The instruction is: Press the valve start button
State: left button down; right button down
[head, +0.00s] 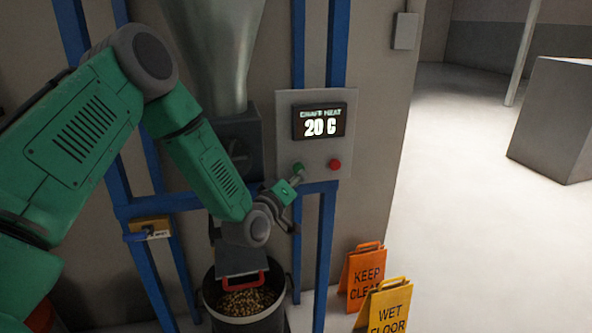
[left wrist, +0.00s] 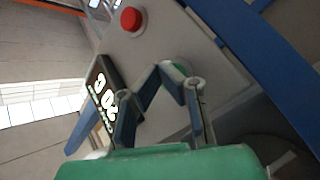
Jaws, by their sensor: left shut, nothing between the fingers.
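The grey control panel (head: 284,112) is on the blue frame and carries a lit display (head: 320,123) reading "20 G". Below the display are a green button (head: 298,167) on the left and a red button (head: 335,164) on the right. My left gripper (head: 298,174) is shut and empty, its fingertips at the green button. In the left wrist view the shut fingers (left wrist: 163,70) partly cover the green button (left wrist: 181,65), and the red button (left wrist: 131,19) is clear of them. I cannot tell whether the fingertips touch the green button. My right gripper is out of view.
A metal hopper (head: 215,50) stands left of the panel, above a bucket (head: 240,319) of small pieces. Orange (head: 361,278) and yellow (head: 385,306) floor signs stand at lower right. A grey block (head: 555,115) stands farther right; the floor between is open.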

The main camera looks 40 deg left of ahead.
pick_arm(q)
jog(key=shift+w+a+r, duration=0.15)
jog(key=shift+w+a, duration=0.05)
jog(key=shift+w, duration=0.15)
jog(key=shift+w+a, duration=0.15)
jog(key=shift+w, duration=0.15)
jog(key=shift+s+d+r, duration=0.1)
jog(key=shift+s+d, duration=0.3)
jog(key=shift+d, duration=0.25)
jog(key=shift+s+d+r, duration=0.1)
jog(key=shift+s+d, duration=0.25)
jog(key=shift+d, duration=0.25)
dwell(0.5)
jog(key=shift+a+f, duration=0.1)
jog(key=shift+a, duration=0.05)
